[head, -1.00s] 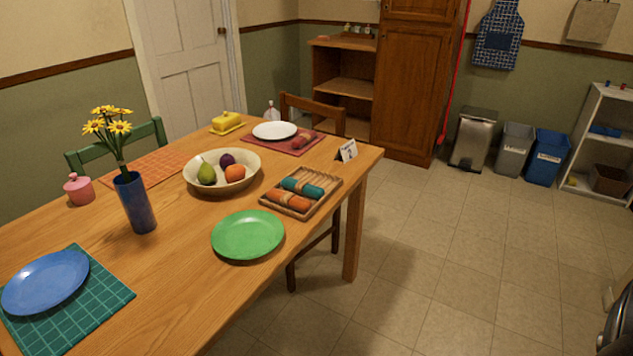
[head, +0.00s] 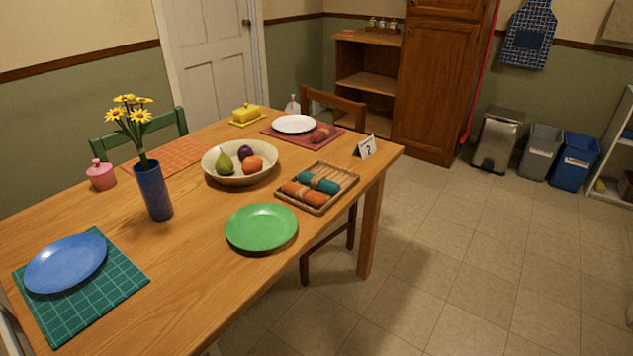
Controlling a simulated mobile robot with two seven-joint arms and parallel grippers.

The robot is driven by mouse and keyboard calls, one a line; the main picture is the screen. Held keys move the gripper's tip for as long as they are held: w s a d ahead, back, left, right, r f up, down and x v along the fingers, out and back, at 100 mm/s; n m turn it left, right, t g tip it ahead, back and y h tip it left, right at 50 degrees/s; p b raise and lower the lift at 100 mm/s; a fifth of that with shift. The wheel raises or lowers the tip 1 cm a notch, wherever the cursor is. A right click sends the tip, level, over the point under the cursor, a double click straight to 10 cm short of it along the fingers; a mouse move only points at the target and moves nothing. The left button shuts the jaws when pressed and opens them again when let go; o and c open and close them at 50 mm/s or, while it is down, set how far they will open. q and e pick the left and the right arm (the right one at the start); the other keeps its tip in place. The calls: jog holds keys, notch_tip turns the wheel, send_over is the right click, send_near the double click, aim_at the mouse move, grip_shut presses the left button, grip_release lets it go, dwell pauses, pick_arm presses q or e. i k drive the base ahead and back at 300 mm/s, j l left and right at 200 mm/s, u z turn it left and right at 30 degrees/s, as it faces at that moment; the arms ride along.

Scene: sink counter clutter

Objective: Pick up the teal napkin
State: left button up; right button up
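The teal napkin (head: 318,183) is a rolled cloth lying in a wooden slatted tray (head: 339,197) near the table's right end. A rolled orange napkin (head: 302,194) lies beside it in the same tray, on the near side. Neither of my grippers shows in the head view.
On the wooden table (head: 190,285) a green plate (head: 261,228) lies just in front of the tray, and a fruit bowl (head: 213,169) stands to its left. A number card (head: 366,147) stands behind it. A chair (head: 346,108) is at the far side. The floor (head: 465,260) at right is clear.

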aim_at(318, 181)
jog(key=i+l+u, duration=0.1)
jog(key=u, duration=1.05)
jog(key=l+u, duration=0.9)
jog(key=l, duration=0.35)
jog(key=l+u, duration=0.2)
jog(key=l, duration=0.35)
jog(key=k, duration=0.1)
